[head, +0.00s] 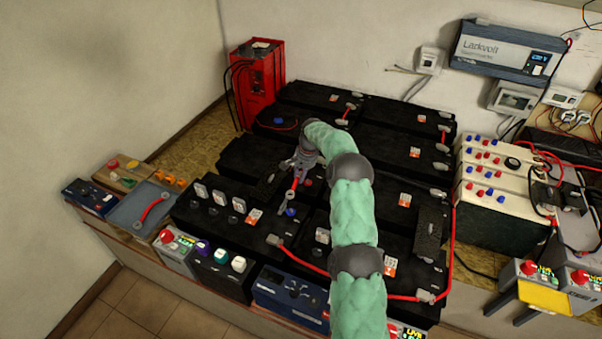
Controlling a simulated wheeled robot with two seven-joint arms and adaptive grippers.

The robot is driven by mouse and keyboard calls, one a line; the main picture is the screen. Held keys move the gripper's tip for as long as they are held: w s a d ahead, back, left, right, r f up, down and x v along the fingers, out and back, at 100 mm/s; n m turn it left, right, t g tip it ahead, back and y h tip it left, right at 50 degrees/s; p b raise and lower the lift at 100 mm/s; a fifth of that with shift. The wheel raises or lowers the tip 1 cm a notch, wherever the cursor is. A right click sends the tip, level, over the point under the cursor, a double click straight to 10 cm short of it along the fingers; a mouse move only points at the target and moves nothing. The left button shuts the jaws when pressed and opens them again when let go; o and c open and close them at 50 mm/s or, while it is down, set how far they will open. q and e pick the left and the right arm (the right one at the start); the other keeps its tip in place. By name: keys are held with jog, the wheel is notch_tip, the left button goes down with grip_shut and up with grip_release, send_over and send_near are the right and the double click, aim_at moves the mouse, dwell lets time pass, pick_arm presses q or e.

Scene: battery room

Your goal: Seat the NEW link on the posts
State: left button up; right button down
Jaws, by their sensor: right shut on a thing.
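My right gripper (299,166) reaches in from the lower right over the black batteries and points down. It is shut on a short red link with grey lug ends (293,188). The link is tilted over the middle batteries; I cannot tell whether its lower end touches a post. A blue-capped post (291,212) shows just below that end. A second red link (151,211) lies in the grey tray (171,192) at the left. No label marking either link as NEW is readable. The far end of the held link is partly hidden by the gripper. My left gripper is out of view.
Black batteries (398,153) fill the bench. Upright grey-white tags (219,197) stand left of the gripper. A red cable (302,262) runs along the front. A red charger (258,75) stands behind, and cream boxes with coloured knobs (497,192) stand at the right.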

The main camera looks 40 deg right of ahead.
notch_tip(320, 180, down, 7)
jog(key=b, duration=0.3)
jog(key=shift+b, duration=0.3)
jog(key=shift+f+b, duration=0.55)
jog(key=shift+f, duration=0.7)
dwell(2.9)
jog(key=c, duration=1)
grip_release()
jog(key=shift+o, duration=0.2)
jog(key=o, duration=0.3)
jog(key=shift+o, duration=0.2)
jog(key=shift+r, duration=0.1)
